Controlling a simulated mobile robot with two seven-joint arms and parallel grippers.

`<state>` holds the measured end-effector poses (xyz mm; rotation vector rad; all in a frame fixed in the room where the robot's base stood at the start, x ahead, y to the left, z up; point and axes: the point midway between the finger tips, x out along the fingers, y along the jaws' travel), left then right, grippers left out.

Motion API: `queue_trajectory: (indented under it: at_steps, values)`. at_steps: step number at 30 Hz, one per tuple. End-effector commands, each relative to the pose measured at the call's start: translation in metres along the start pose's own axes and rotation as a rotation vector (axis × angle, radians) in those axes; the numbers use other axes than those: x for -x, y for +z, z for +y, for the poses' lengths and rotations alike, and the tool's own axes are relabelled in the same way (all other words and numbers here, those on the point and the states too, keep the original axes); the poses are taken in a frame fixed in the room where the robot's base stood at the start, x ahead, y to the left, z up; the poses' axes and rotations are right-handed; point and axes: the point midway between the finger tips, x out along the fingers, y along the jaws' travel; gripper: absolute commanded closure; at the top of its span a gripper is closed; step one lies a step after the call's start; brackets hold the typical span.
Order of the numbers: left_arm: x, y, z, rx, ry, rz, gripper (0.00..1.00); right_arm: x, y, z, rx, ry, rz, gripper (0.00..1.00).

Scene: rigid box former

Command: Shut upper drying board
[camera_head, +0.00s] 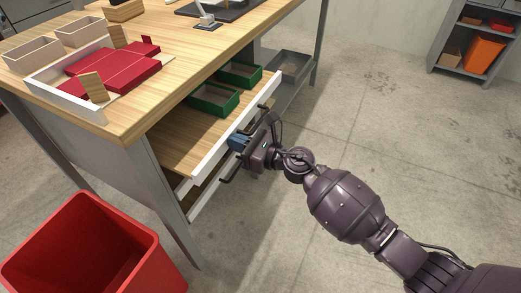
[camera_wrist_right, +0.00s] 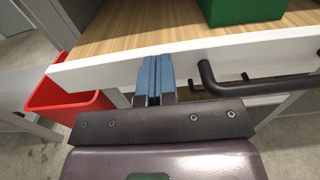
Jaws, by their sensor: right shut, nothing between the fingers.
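The upper drying board (camera_head: 185,141) is a wooden pull-out board with a white front edge, and it stands partly pulled out from under the workbench. Two green trays lie on it, one nearer (camera_head: 214,99) and one farther (camera_head: 240,74). My right gripper (camera_head: 236,141) is at the white front edge, with its blue fingers shut and empty. In the right wrist view the shut fingers (camera_wrist_right: 155,72) point at the white front (camera_wrist_right: 110,70), left of a dark bar handle (camera_wrist_right: 260,86). Whether they touch the front is hard to tell. My left gripper is not in view.
A lower board (camera_head: 200,197) shows below the upper one. A red bin (camera_head: 90,250) stands at the front left. The bench top (camera_head: 150,118) holds a white tray with red card and pale boxes. The floor to the right is clear up to a grey shelf (camera_head: 440,60).

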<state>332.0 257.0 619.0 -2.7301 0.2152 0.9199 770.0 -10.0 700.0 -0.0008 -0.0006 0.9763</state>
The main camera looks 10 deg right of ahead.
Motion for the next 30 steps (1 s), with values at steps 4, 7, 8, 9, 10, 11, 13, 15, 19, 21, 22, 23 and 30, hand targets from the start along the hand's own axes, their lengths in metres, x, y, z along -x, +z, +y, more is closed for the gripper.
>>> queue_trajectory:
  at_steps: [4,7,8,9,10,11,13,15,19,21,22,23,30]
  values:
    - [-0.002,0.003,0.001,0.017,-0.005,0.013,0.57,-0.038,-0.003,0.001,-0.004,0.002,0.000,1.00]
    - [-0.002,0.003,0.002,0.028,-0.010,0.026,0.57,-0.058,-0.004,0.001,-0.004,0.002,0.002,1.00]
    - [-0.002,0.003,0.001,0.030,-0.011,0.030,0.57,-0.063,-0.004,0.001,-0.004,0.002,0.002,1.00]
    - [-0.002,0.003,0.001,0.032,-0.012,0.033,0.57,-0.070,-0.004,0.001,-0.004,0.002,0.002,1.00]
    - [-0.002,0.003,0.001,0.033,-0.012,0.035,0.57,-0.074,-0.004,0.001,-0.004,0.001,0.002,1.00]
    - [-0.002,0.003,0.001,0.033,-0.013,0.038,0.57,-0.079,-0.004,0.001,-0.004,0.001,0.002,1.00]
    - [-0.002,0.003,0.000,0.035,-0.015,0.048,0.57,-0.087,-0.004,0.001,-0.003,0.001,0.002,1.00]
    - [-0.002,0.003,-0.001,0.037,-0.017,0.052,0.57,-0.093,-0.003,0.001,-0.003,0.001,0.001,1.00]
    - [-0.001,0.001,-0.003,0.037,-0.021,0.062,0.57,-0.100,-0.002,0.000,-0.003,0.001,0.001,1.00]
    - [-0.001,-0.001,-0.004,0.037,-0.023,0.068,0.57,-0.103,-0.001,0.000,-0.002,0.000,0.000,1.00]
    - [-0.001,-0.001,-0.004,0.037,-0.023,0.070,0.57,-0.103,-0.001,0.000,-0.002,0.000,0.000,1.00]
    - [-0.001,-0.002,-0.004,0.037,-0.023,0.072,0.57,-0.104,0.000,0.000,-0.001,0.000,-0.001,1.00]
    - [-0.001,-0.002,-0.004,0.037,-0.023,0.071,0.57,-0.105,0.003,0.000,0.001,-0.002,-0.004,1.00]
